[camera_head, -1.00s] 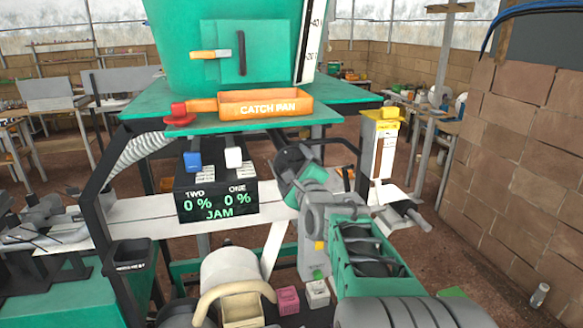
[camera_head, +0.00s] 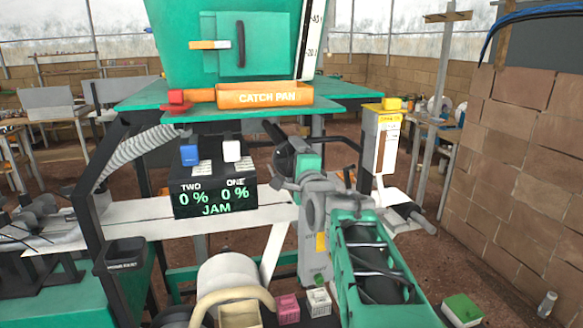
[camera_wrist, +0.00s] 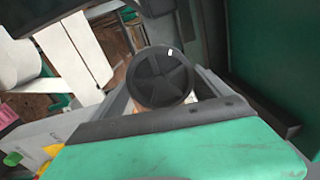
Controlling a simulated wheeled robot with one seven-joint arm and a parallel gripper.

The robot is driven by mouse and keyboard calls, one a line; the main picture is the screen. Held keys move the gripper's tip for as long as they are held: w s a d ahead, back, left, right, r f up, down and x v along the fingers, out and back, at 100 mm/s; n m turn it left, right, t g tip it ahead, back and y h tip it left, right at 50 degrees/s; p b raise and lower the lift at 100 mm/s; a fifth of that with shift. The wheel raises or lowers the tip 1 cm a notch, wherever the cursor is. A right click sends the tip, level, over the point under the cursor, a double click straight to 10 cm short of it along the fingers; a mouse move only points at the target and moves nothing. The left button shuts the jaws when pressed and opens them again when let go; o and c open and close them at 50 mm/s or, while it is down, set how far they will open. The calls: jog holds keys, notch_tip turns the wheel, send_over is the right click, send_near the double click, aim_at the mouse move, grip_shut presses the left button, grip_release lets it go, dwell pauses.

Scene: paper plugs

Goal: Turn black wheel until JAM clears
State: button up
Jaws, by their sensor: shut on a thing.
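The black wheel (camera_wrist: 162,77) is a round, spoked disc with a small white mark near its top edge, in the middle of the wrist view. My gripper (camera_wrist: 161,88) is at it, with a finger on each side, and is shut on it. In the head view my gripper (camera_head: 284,160) is right of the display and below the green deck; the wheel is hard to make out there. The display (camera_head: 216,198) reads TWO 0 %, ONE 0 % and JAM in green.
An orange catch pan (camera_head: 265,96) with a red end piece sits on the green deck (camera_head: 340,97) above. A blue block (camera_head: 190,154) and a white block (camera_head: 232,150) stand above the display. A yellow-topped white post (camera_head: 382,150) and a bent black bar are to the right.

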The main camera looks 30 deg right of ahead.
jog(key=n+b, duration=1.4)
jog(key=n, duration=0.4)
jog(key=shift+n, duration=0.4)
dwell(0.5)
jog(key=o, duration=1.2)
jog(key=shift+b, duration=0.3)
jog(key=shift+b+v, duration=1.3)
jog(key=shift+v, duration=0.7)
